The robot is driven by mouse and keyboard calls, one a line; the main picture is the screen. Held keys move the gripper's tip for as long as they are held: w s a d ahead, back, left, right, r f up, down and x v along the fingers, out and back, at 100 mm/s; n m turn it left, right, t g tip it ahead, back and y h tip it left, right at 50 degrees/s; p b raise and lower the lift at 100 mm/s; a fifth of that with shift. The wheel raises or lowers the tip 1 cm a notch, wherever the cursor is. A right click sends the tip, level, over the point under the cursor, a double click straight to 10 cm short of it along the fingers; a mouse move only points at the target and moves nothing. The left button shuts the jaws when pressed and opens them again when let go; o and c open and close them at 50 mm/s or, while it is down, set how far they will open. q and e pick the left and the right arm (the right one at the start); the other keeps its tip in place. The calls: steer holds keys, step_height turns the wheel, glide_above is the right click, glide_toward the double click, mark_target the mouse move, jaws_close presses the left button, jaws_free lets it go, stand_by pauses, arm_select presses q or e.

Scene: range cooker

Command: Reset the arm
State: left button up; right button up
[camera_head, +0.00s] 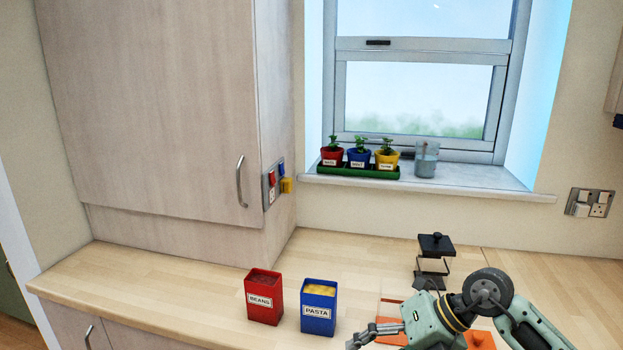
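My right arm comes in from the lower right. Its gripper (360,338) points left, low in the picture, over the front part of the worktop. It is small and seen from the side, so I cannot tell whether its fingers are open or shut. No object shows in it. My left gripper is not in view.
A red beans tin (264,297) and a blue pasta tin (318,307) stand open on the wooden worktop (180,275), left of the gripper. A black-lidded glass container (436,255) stands behind my arm. An orange object (391,309) lies partly hidden under it. Potted plants line the windowsill.

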steer(key=s+a+r+y, duration=0.2)
steer(key=a+r+y, duration=0.35)
steer(key=a, duration=0.45)
step_height(320, 180, up, 10)
steer(key=w+m+t+y, duration=0.1)
steer(key=m+t+y, duration=0.4)
steer(key=m+t, duration=0.3)
steer(key=w+d+f+m+t+h, duration=0.2)
steer(key=w+d+m+t+h, duration=0.2)
steer(key=d+m+t+h, duration=0.9)
steer(key=s+d+f+m+g+h, duration=0.2)
steer(key=d+f+m+g+h, duration=0.15)
steer(key=f+m, duration=0.3)
steer(key=s+d+f+m+g+h, duration=0.25)
steer(key=f+m+g, duration=0.2)
steer(key=f, duration=0.35)
steer(key=s+f+m+g, duration=0.1)
steer(key=s+f+g, duration=0.5)
steer(key=s+f, duration=0.45)
steer(key=s+f+m+g, duration=0.1)
steer(key=s+f+g, duration=0.55)
steer(key=s, duration=0.75)
step_height(320, 180, down, 27)
steer(key=s, duration=0.2)
steer(key=s+d+f+g, duration=0.1)
steer(key=s+d+f, duration=0.1)
steer(key=s+f, duration=1.4)
steer(key=shift+s+d, duration=0.2)
